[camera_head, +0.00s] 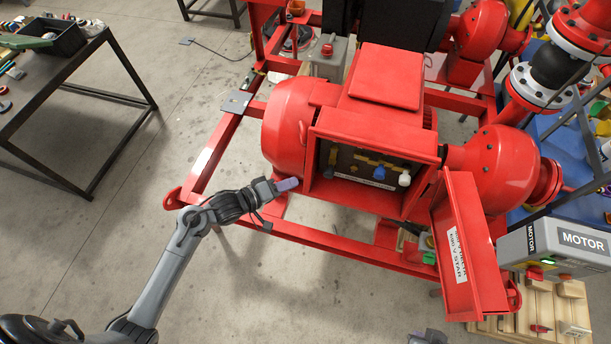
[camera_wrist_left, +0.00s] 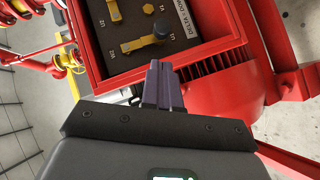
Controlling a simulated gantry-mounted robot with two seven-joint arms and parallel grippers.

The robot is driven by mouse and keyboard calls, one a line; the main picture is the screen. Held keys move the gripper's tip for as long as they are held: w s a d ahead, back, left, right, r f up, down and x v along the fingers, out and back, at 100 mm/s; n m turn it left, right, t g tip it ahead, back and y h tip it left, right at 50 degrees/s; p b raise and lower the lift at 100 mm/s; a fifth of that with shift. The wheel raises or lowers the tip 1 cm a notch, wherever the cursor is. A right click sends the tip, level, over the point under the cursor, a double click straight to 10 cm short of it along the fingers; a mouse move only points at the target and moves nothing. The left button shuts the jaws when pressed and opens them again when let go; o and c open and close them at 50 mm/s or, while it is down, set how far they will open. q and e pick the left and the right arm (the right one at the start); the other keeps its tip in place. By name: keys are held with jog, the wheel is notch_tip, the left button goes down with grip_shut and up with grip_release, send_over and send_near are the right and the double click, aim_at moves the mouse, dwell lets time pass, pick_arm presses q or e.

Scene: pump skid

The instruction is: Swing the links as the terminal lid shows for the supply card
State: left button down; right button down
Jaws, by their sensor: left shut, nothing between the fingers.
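The red terminal box (camera_head: 312,165) is open on the motor's side. Inside are yellow links (camera_head: 362,160), a blue knob (camera_head: 379,173) and a white knob (camera_head: 404,179). The left wrist view shows one yellow link (camera_wrist_left: 138,46) with a dark knob, another yellow link (camera_wrist_left: 113,10), and a label starting "DELTA" (camera_wrist_left: 188,16). The open lid (camera_head: 485,235) hangs at the right with a white label reading "STAR" (camera_head: 457,255). My left gripper (camera_head: 288,185) is shut and empty, just left of the box. Its purple fingers (camera_wrist_left: 161,85) point at the box's edge. I cannot pick out the supply card.
A grey box marked MOTOR (camera_head: 560,240) stands right of the lid. The red skid frame (camera_head: 310,238) runs below the motor. A dark table (camera_head: 60,68) with tools stands at the left. Bare floor lies between. A dark part shows at the bottom edge.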

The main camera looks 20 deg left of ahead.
pick_arm(q)
send_near(331, 164)
jog(key=shift+w+d+f, duration=0.35)
jog(key=shift+d+f, duration=0.2)
jog(key=shift+f, duration=0.05)
jog(key=shift+p+x, duration=0.3)
jog(key=shift+x, duration=0.55)
pick_arm(e)
jog(key=shift+a+r, duration=0.1)
jog(key=shift+r, duration=0.2)
jog(key=shift+f, duration=0.1)
pick_arm(q)
jog(key=shift+d+f+b, duration=0.15)
jog(key=shift+f+b, duration=0.05)
jog(key=shift+b, duration=0.15)
pick_arm(e)
jog(key=shift+w+a+f, duration=0.25)
